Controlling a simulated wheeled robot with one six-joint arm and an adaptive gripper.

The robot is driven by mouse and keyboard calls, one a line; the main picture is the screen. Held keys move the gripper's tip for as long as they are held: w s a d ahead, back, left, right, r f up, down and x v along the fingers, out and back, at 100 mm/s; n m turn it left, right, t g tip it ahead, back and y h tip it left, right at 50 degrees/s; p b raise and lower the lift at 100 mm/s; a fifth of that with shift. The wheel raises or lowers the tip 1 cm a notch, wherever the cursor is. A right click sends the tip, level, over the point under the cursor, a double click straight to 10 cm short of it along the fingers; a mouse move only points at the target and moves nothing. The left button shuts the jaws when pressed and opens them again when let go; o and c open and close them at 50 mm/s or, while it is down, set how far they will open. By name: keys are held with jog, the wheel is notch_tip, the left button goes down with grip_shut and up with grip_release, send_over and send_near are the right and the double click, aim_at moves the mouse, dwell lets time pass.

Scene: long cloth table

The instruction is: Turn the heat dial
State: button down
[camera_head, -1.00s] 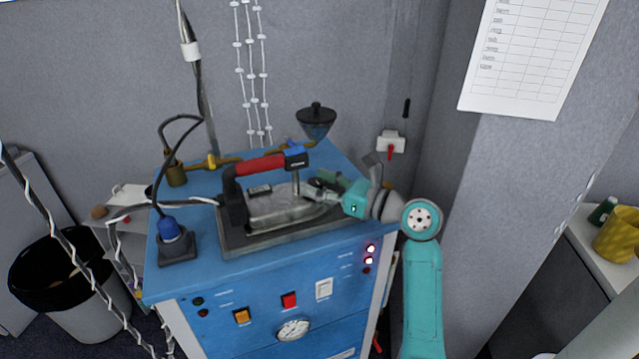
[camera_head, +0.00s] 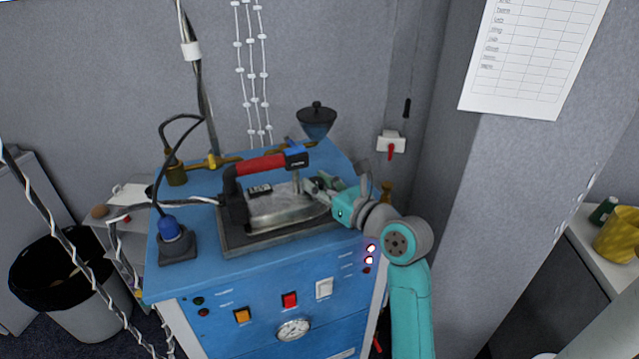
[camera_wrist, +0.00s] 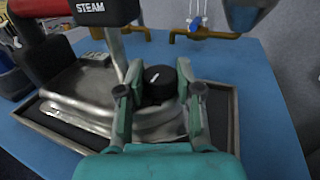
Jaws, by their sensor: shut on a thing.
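The heat dial (camera_wrist: 158,84) is a black round knob with a white mark, on the front part of the steam iron. The iron (camera_head: 285,208) has a silver body and a red handle (camera_head: 262,165), and stands on a dark tray (camera_head: 237,239) on the blue cabinet. My gripper (camera_head: 315,188) is at the right end of the iron. In the wrist view my gripper (camera_wrist: 158,92) has its two fingers on either side of the dial, shut on it. The white mark points up and slightly right there. In the head view the fingers partly hide the dial.
The blue cabinet (camera_head: 210,272) has buttons and a gauge (camera_head: 293,329) on its front. A brass pipe (camera_head: 230,160) and a dark funnel-like vessel (camera_head: 316,122) stand behind the iron. A plugged cable (camera_head: 170,230) is at left. A wall switch (camera_head: 390,143) is at right.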

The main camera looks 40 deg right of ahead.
jog(key=shift+a+m+h, duration=0.15)
jog(key=shift+m+h, duration=0.95)
jog(key=shift+h, duration=0.6)
jog(key=shift+m+g+h, duration=0.3)
jog(key=shift+g+h, duration=0.1)
jog(key=shift+h, duration=0.2)
jog(key=c, duration=0.7)
grip_release()
jog(key=shift+c, duration=0.2)
